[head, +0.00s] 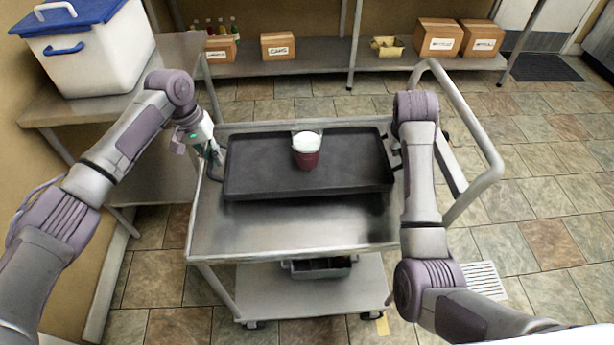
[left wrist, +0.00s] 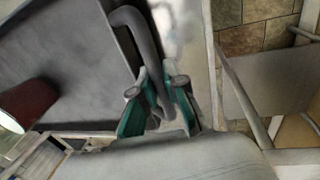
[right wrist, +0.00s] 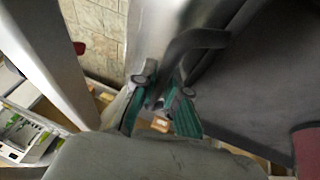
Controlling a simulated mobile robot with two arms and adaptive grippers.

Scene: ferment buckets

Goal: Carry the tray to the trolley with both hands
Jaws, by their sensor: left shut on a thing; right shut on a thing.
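The black tray (head: 260,175) is over the top deck of the steel trolley (head: 290,235), roughly level. I cannot tell whether its underside touches the deck. A dark red cup with a white top (head: 307,155) stands upright on the tray. My left gripper (head: 216,155) is shut on the tray's left handle, seen in the left wrist view (left wrist: 140,35). My right gripper (right wrist: 160,100) is shut on the right handle (right wrist: 195,40); in the head view my arm mostly hides this grip.
The trolley's push rail (head: 485,150) rises on the right, close to my right arm. A side table (head: 60,110) with a white, blue-lidded cooler (head: 105,60) stands at left. A low shelf (head: 320,58) with boxes is behind. A dark crate (head: 318,268) sits on the trolley's lower deck.

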